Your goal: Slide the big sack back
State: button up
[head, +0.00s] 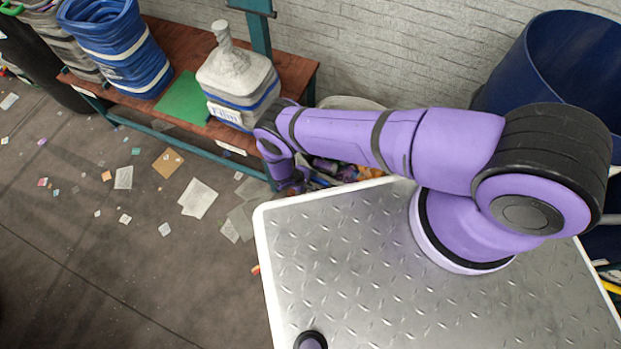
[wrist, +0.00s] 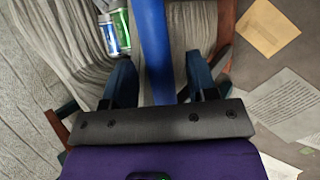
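The big sack (head: 238,78) is grey with a tied neck, a blue band and a white label with dark lettering. It stands upright on the right end of the wooden bench (head: 185,42). In the head view my arm reaches to the sack's lower right side, and the fingertips are hidden. In the wrist view my gripper (wrist: 160,75) has its two dark fingers wide apart. Grey ribbed cloth (wrist: 185,40) with a blue band lies beyond and between them. I cannot tell whether the fingers touch it.
A green mat (head: 184,100) lies left of the sack, then a blue sack (head: 113,45). A teal post (head: 260,32) and a brick wall stand behind. Paper scraps litter the floor. A blue bin (head: 560,60) is at right. Small containers (wrist: 115,33) show in the wrist view.

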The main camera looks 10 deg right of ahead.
jog(key=shift+r, duration=0.1)
jog(key=v, duration=1)
jog(key=shift+a+r, duration=0.2)
jog(key=shift+a, duration=0.05)
dwell(0.3)
